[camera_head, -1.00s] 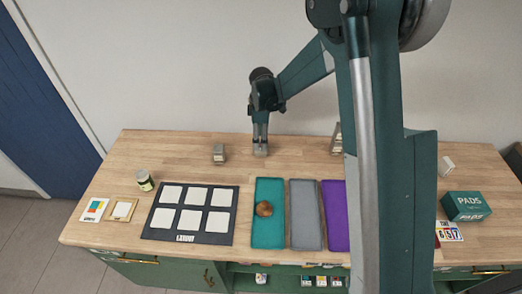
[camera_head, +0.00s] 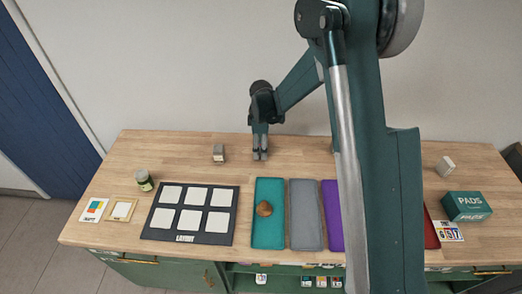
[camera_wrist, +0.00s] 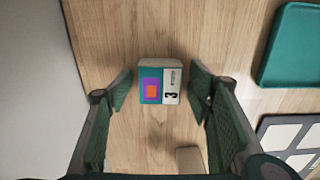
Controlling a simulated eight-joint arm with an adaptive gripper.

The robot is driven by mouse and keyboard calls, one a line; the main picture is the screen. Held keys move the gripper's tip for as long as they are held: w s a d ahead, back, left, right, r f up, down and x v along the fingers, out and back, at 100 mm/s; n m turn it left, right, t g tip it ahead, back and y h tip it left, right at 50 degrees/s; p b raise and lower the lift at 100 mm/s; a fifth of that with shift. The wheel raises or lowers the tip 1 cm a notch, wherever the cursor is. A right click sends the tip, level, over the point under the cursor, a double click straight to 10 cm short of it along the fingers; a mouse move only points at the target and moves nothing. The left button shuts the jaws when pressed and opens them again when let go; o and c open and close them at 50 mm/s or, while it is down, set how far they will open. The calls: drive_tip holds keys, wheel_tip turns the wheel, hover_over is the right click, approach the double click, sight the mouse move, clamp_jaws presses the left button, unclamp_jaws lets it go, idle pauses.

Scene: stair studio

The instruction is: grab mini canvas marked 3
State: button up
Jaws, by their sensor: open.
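The mini canvas marked 3 (camera_wrist: 152,85) is a small thick block in the wrist view, with a teal, purple and orange picture beside a white strip bearing a black 3. It lies on the wooden table (camera_wrist: 230,45). My gripper (camera_wrist: 159,88) is open, with one finger on each side of the canvas and visible gaps between. In the head view my gripper (camera_head: 260,154) points down at the back middle of the table, and its fingers mostly hide the canvas there.
Another small block (camera_head: 219,153) stands left of my gripper, its blank side also in the wrist view (camera_wrist: 190,160). A dark layout board (camera_head: 237,215), a teal tray (camera_head: 268,190) with a brown lump (camera_head: 264,208), and grey (camera_head: 305,210) and purple (camera_head: 331,215) trays lie in front. The wall is close behind.

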drive_tip(key=shift+c, duration=0.7)
drive_tip(key=c, duration=0.8)
drive_tip(key=shift+r, duration=0.15)
drive_tip(key=shift+r+p, duration=0.3)
drive_tip(key=shift+r, duration=4.6)
